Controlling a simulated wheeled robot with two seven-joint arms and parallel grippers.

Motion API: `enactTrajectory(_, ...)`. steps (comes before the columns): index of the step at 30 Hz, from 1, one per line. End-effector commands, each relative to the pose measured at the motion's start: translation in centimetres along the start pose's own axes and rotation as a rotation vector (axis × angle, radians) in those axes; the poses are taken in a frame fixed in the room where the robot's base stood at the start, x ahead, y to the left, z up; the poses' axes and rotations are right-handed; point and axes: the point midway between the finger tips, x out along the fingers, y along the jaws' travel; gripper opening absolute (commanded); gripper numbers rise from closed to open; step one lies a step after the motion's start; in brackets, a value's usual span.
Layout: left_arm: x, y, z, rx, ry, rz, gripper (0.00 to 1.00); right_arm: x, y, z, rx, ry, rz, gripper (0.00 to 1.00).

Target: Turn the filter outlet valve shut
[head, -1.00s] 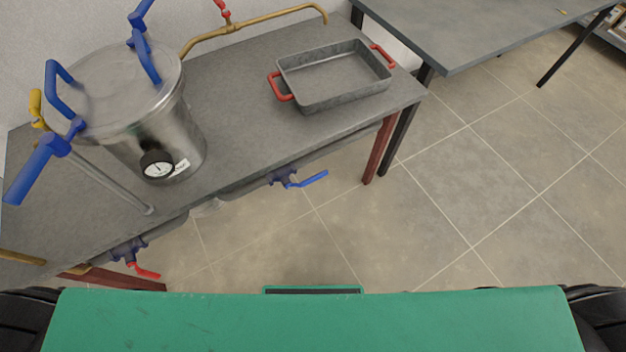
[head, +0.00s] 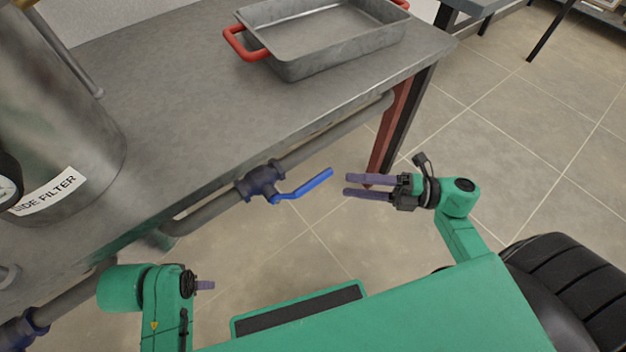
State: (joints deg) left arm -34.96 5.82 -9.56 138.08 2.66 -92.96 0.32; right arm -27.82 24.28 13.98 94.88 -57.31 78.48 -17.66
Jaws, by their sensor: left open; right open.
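A dark valve (head: 262,180) with a blue lever (head: 305,187) sits on the pipe below the table's front edge. The lever points right and slightly up, roughly along the pipe's run. My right gripper (head: 347,185) is open and empty, with its two purple fingers just right of the lever's tip and apparently apart from it. My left gripper (head: 207,285) is low at the left, below the table edge, and mostly hidden by its own arm; only a short finger part shows. A steel vessel (head: 75,130) labelled "SIDE FILTER" stands at the left.
A metal tray (head: 335,50) with red handles sits on the grey table (head: 170,75). A dark red table leg (head: 395,120) stands behind my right gripper. Another dark valve body (head: 20,330) shows at the lower left. Open tiled floor (head: 540,150) lies to the right.

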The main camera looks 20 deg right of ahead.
Motion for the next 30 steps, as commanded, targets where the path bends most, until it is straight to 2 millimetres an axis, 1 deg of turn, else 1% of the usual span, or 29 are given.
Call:
enactTrajectory(1,-0.1,0.0,0.0,0.000,0.001,0.001,0.50,1.4,0.1,0.0,-0.002,0.001,0.005,0.61)
enactTrajectory(3,-0.2,0.0,0.1,0.001,0.000,0.001,0.50,3.4,0.1,0.0,-0.002,0.000,0.006,0.61)
enactTrajectory(6,-0.6,0.1,0.1,0.002,0.003,0.002,0.50,5.8,0.1,0.1,-0.001,-0.001,0.005,0.61)
enactTrajectory(9,-0.6,0.2,-0.1,0.004,0.012,0.005,0.50,7.7,0.0,0.1,0.000,-0.002,0.004,0.61)
enactTrajectory(13,-0.4,0.3,-0.2,0.007,0.018,0.008,0.50,8.8,0.0,0.1,0.002,-0.003,0.001,0.61)
enactTrajectory(20,-0.4,0.4,-0.3,0.008,0.023,0.009,0.50,9.0,0.0,0.1,0.002,-0.003,0.001,0.61)
enactTrajectory(23,-0.4,0.4,-0.3,0.008,0.023,0.009,0.50,8.9,0.0,0.1,0.003,-0.003,0.001,0.27)
enactTrajectory(24,-0.4,0.4,-0.3,0.008,0.023,0.009,0.50,8.9,0.0,0.1,0.003,-0.003,0.001,0.12)
enactTrajectory(25,-0.4,0.4,-0.3,0.008,0.023,0.009,0.50,8.9,0.0,0.1,0.003,-0.003,0.001,0.00)
enactTrajectory(30,-0.4,0.3,-0.3,0.008,0.022,0.009,0.50,8.9,-0.1,0.1,0.003,-0.003,0.001,0.00)
